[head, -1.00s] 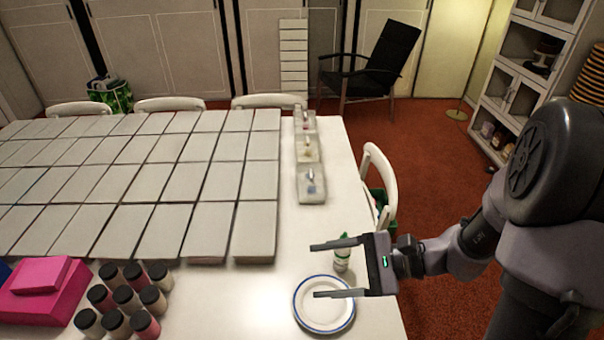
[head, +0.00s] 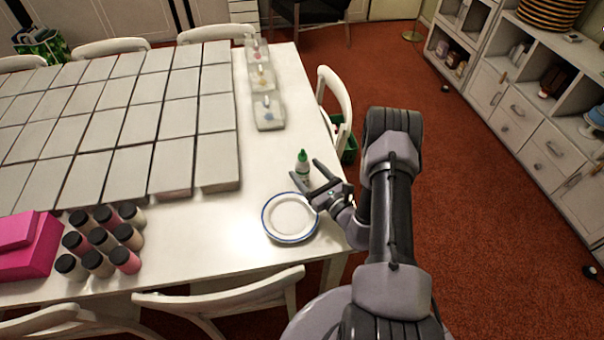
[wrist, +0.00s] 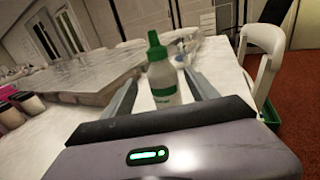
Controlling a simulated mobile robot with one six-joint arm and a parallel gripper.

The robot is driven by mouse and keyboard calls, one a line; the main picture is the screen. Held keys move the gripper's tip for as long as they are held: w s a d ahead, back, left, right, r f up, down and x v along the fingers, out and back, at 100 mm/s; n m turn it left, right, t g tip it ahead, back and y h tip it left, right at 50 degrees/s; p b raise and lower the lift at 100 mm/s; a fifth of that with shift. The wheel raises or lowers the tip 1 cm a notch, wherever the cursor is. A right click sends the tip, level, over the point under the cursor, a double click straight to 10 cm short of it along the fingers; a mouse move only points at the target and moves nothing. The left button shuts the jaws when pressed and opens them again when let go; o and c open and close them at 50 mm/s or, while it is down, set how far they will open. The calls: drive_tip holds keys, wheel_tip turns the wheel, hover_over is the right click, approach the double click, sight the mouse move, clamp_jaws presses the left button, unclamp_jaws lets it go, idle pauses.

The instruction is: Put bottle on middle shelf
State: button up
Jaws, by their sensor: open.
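A white bottle (head: 303,168) with a green cap stands upright on the white table (head: 215,235) near its right edge. In the wrist view the bottle (wrist: 162,78) stands upright, between the lines of my two fingers. My gripper (head: 304,170) is open, with its fingers pointing at the bottle, one on each side. I cannot tell whether either finger touches it. The gripper also shows in the wrist view (wrist: 160,88). Shelving units (head: 545,85) with open compartments and drawers stand at the right wall; which shelf is the middle one is not clear.
A white plate with a blue rim (head: 290,217) lies just in front of the bottle. Jars (head: 103,240), a pink box (head: 28,247) and rows of pale boxes (head: 172,165) cover the left. White chairs (head: 337,105) line the table. Red carpet (head: 465,190) lies open toward the shelves.

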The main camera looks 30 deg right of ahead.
sight(298, 160)
drive_tip(key=w+b, duration=0.1)
drive_tip(key=w, duration=0.4)
drive_tip(key=shift+w+a+b, duration=0.15)
drive_tip(key=shift+w+b, duration=0.2)
drive_tip(key=shift+b, duration=0.05)
clamp_jaws()
